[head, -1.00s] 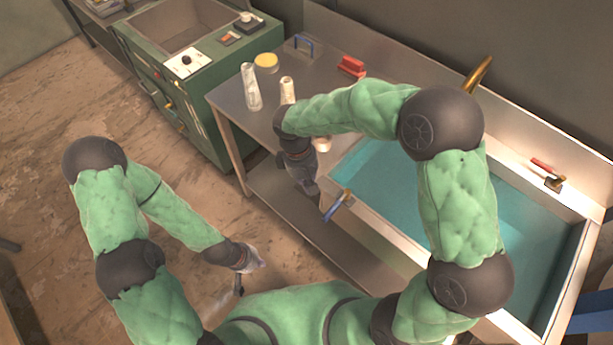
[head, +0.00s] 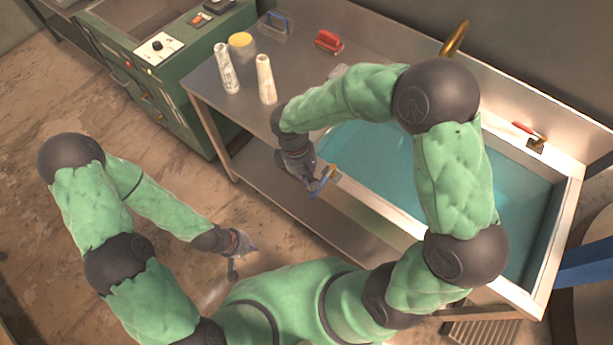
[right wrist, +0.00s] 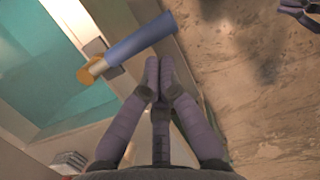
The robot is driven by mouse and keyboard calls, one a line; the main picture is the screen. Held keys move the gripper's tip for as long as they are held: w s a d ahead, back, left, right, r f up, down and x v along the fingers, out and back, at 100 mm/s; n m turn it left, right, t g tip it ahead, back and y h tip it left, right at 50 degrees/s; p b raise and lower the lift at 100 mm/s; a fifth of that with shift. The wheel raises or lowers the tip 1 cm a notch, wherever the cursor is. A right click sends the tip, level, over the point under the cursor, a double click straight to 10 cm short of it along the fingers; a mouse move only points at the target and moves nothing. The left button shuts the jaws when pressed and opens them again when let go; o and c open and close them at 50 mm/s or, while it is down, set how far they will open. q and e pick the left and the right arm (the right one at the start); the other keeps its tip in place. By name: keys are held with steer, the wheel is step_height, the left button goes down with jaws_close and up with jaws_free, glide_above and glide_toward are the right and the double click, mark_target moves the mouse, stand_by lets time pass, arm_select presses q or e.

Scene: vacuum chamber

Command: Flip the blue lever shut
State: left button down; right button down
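The blue lever (head: 321,184) sits on a brass mount at the near-left corner of the water-filled sink. In the right wrist view the lever's blue handle (right wrist: 141,40) sticks out from the brass pivot, over the sink's edge towards the floor side. My right gripper (head: 313,184) is beside the lever and partly overlaps it in the head view. In the right wrist view my right gripper's fingertips (right wrist: 159,75) are together and empty, close to the handle; contact cannot be told. My left gripper (head: 243,246) hangs low over the floor, away from the sink; its fingers are unclear.
A red-handled lever (head: 530,136) is on the sink's far rim. The metal counter (head: 205,84) holds two pale bottle-like pieces (head: 265,80), a yellow-lidded jar (head: 241,42) and a red block (head: 328,41). A brass spout (head: 454,39) rises behind the sink.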

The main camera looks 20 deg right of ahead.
arm_select(q)
steer(key=shift+s+d+r+p, duration=0.15)
steer(key=shift+s+r+p, duration=0.05)
steer(key=shift+r+p, duration=0.2)
arm_select(e)
steer(key=shift+s+d+n, duration=0.25)
steer(key=shift+s+n, duration=0.4)
steer(key=shift+n, duration=0.25)
steer(key=shift+s+d+n+t+p, duration=0.45)
steer(key=shift+s+n, duration=0.35)
steer(key=shift+n, duration=0.3)
arm_select(q)
steer(key=shift+s+d+r+p, duration=0.1)
steer(key=shift+s+r+p, duration=0.1)
steer(key=shift+r+p, duration=0.45)
steer(key=shift+s+d+r+p, duration=0.15)
steer(key=shift+r+p, duration=0.15)
steer(key=shift+r, duration=0.5)
arm_select(e)
steer(key=s+d+n+t, duration=0.2)
steer(key=s+d+n, duration=0.1)
steer(key=d+n, duration=0.7)
steer(key=shift+n, duration=1.2)
arm_select(q)
steer(key=shift+a, duration=0.1)
arm_select(e)
steer(key=shift+w+t, duration=0.1)
steer(key=shift+t, duration=0.15)
steer(key=shift+a, duration=0.1)
